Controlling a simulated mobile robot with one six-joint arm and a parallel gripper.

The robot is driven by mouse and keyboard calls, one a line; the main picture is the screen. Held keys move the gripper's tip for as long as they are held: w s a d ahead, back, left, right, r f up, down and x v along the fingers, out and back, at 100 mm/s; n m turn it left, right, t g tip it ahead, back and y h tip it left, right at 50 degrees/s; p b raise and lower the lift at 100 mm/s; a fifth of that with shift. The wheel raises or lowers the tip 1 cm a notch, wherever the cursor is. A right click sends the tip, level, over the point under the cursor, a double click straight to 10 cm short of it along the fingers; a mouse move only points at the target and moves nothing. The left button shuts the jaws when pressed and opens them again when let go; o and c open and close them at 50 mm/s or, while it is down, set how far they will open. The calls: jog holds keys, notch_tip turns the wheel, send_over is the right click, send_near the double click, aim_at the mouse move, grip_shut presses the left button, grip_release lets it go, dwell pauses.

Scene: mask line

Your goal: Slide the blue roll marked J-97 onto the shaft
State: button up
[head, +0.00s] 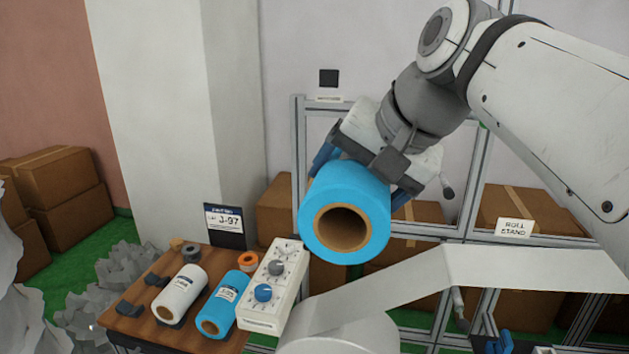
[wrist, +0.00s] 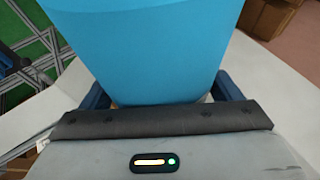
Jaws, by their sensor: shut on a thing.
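My gripper (head: 364,178) is shut on a blue roll (head: 345,190), with a blue finger on either side of it. The roll is held in the air, its open brown core facing the head camera. In the wrist view the blue roll (wrist: 155,45) fills the middle between the fingers of my gripper (wrist: 163,92). No label shows on the held roll, so I cannot read its mark. A dark card reading J-97 (head: 224,222) stands behind the wooden table. I cannot make out the shaft in either view.
A wooden table (head: 150,268) at lower left holds a white roll (head: 180,292), another blue roll (head: 222,303), an orange ring (head: 248,261) and a white control box (head: 262,310) with knobs. A ROLL STAND sign (head: 514,228) hangs on the metal frame (head: 299,140). Cardboard boxes (head: 62,185) stand behind.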

jog(key=shift+w, duration=0.1)
jog(key=shift+w+d+p, duration=0.15)
jog(key=shift+w+d, duration=0.1)
jog(key=shift+w, duration=0.5)
jog(key=shift+w+d+p, duration=0.1)
jog(key=shift+w+d, duration=0.2)
jog(key=shift+w, duration=0.5)
jog(key=shift+w+d+p, duration=0.15)
jog(key=shift+w+d, duration=0.1)
jog(key=shift+w, duration=0.5)
jog(key=shift+w+r, duration=0.1)
jog(key=shift+w+d+p, duration=0.2)
jog(key=shift+w+d, duration=0.05)
jog(key=shift+w, duration=0.5)
jog(key=shift+w+d+p, duration=0.15)
jog(key=shift+w+d, duration=0.1)
jog(key=shift+w, duration=0.55)
jog(key=shift+w+d+p, duration=0.2)
jog(key=shift+w+d, duration=0.05)
jog(key=shift+w, duration=0.5)
jog(key=shift+w+d+p, duration=0.25)
jog(key=shift+w, duration=0.55)
jog(key=shift+w+d+p, duration=0.3)
jog(key=shift+w, duration=0.5)
jog(key=shift+w+d+p, duration=0.25)
jog(key=shift+w, duration=0.55)
